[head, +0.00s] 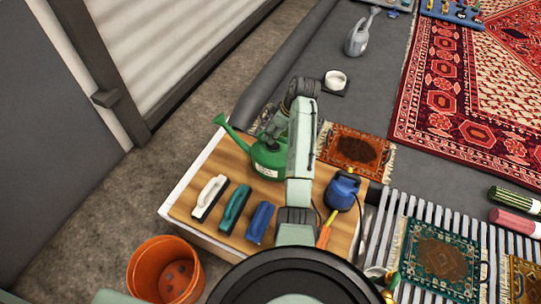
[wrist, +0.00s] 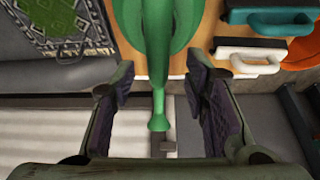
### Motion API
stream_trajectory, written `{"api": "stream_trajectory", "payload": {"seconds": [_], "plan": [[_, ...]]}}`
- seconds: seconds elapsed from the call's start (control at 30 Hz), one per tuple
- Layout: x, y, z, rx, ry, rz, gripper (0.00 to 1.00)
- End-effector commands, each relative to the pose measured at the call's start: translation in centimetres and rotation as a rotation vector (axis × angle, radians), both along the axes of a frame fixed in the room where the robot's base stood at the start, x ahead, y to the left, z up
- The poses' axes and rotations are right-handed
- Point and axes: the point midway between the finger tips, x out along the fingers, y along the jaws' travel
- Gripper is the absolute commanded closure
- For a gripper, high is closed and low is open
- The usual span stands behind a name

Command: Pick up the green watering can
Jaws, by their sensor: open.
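The green watering can (head: 268,159) stands on the wooden top of a low table (head: 185,205), its spout pointing to the upper left. My arm hides its right side in the head view. In the wrist view the can's body (wrist: 155,20) is at the top centre, and its spout runs down between my fingers. My gripper (wrist: 158,100) is open, with one dark-padded finger on each side of the spout and visible gaps on both sides.
White (head: 210,196), teal (head: 234,208) and blue (head: 260,221) handled brushes lie in front of the can. A blue round container (head: 342,191) stands to the right. An orange bucket (head: 165,270) is on the floor. A grey watering can (head: 357,38) stands farther back.

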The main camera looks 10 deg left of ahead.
Motion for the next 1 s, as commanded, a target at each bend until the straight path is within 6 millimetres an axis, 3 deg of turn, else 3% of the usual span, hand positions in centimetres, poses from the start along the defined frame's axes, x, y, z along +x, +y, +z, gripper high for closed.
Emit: {"api": "stream_trajectory", "payload": {"seconds": [0.23, 0.5, 1.0], "plan": [[0.4, 1.1, -2.9, 0.0, 0.001, 0.0, 0.58], [0.4, 1.2, -3.2, 0.001, -0.001, 0.0, 0.58], [0.4, 1.2, -3.2, 0.001, -0.001, 0.0, 0.92]]}}
